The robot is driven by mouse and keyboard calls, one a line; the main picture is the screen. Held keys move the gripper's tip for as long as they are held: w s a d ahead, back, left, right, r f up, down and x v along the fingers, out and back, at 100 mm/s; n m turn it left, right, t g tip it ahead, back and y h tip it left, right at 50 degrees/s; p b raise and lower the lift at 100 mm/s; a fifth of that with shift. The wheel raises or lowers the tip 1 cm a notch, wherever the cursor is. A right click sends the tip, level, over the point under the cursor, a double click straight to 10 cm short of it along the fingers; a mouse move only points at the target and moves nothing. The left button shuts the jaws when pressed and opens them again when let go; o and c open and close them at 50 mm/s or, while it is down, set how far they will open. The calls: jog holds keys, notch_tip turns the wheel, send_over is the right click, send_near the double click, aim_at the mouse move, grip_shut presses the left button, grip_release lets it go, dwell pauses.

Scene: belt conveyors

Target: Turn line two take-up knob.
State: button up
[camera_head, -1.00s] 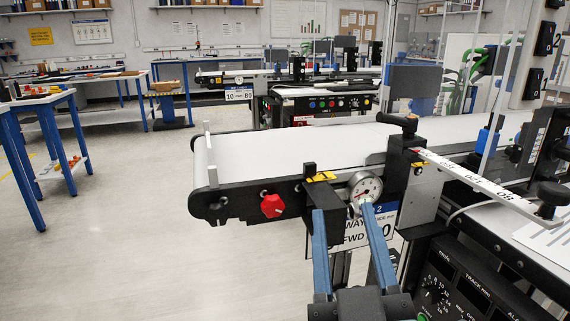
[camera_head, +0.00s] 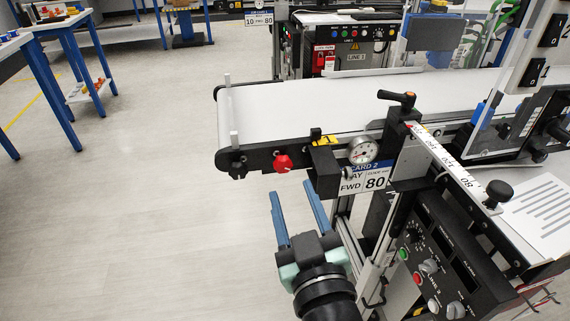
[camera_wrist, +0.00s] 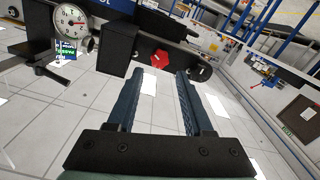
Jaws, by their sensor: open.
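The line two conveyor (camera_head: 330,108) has a red lobed knob (camera_head: 283,162) on the near side of its black end frame. A black knob (camera_head: 238,169) sits at the left end of that frame. No readable label shows which one is the take-up knob. My gripper (camera_head: 291,190) is open and empty, its blue fingers pointing up toward the frame, just below and apart from the red knob. In the wrist view, the red knob (camera_wrist: 160,57) shows just beyond the gap between the fingertips (camera_wrist: 158,76), and the black knob (camera_wrist: 201,74) lies to its right.
A black block (camera_head: 325,172) and a dial gauge (camera_head: 363,151) stand right of the red knob, close to my right finger. A card (camera_head: 366,179) reads "FWD 80". A line two control panel (camera_head: 440,265) stands at lower right.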

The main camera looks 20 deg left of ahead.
aim_at(284, 167)
jog(key=x, duration=0.6)
jog(key=shift+w+a, duration=0.2)
jog(key=shift+w, duration=0.05)
grip_shut()
